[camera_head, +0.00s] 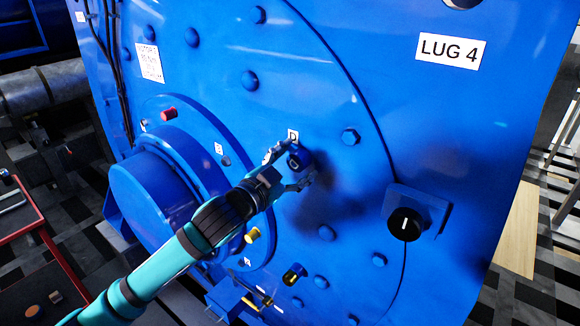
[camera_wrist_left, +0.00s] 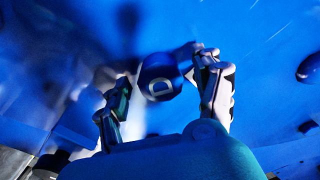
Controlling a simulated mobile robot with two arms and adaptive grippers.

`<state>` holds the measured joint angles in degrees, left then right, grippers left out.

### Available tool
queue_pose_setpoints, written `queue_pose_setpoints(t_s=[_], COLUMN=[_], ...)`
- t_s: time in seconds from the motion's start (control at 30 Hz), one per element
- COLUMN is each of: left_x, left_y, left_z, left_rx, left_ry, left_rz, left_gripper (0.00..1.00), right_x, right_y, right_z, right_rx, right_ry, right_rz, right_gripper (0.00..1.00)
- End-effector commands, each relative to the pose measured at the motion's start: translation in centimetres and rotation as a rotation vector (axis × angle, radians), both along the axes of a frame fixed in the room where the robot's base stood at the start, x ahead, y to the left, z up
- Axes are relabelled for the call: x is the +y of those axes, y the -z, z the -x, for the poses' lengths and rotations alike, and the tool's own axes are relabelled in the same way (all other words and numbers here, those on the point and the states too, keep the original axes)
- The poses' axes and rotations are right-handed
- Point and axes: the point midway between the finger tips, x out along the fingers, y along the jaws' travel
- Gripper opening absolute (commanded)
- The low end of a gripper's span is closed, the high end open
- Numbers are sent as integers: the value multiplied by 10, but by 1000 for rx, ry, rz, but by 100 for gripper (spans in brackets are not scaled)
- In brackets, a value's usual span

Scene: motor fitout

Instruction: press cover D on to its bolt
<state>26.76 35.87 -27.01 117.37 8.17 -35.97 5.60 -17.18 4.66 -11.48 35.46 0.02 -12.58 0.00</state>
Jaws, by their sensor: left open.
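Cover D (camera_head: 297,160) is a small dark blue cap at the motor's blue face, just below the white D label (camera_head: 292,135). In the left wrist view, cover D (camera_wrist_left: 160,78) shows a pale letter D on its end. My left gripper (camera_head: 288,168) is open, with one finger on each side of the cover. In the left wrist view, the fingers of my left gripper (camera_wrist_left: 165,75) stand apart around it. Whether they touch it I cannot tell. The bolt behind the cover is hidden, so how far the cover sits on it cannot be seen. My right gripper is not in view.
A black knob (camera_head: 405,223) on a blue bracket juts out at the right. A red cap (camera_head: 168,114), a yellow piece (camera_head: 252,235) and a black-and-yellow piece (camera_head: 294,272) stick out of the face. A large blue hub (camera_head: 155,195) bulges left of my arm. A red cart (camera_head: 30,225) stands at far left.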

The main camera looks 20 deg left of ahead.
Motion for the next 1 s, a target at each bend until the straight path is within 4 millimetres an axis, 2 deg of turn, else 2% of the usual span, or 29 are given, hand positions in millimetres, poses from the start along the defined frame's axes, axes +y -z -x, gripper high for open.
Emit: queue_pose_setpoints(t_s=[0.17,0.4,0.6,0.8,1.0], left_x=[6,24,36,40,40], left_y=[1,2,2,1,0], left_z=[17,67,97,111,112], left_rx=[1,3,2,1,0], left_ry=[0,0,-2,-1,0], left_rz=[0,-3,-2,0,0], left_gripper=[67,67,67,67,67], right_x=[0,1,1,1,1], right_y=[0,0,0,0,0], right_z=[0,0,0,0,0], right_rx=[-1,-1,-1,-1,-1], right_ry=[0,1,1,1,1], right_rz=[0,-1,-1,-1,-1], right_gripper=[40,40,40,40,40])
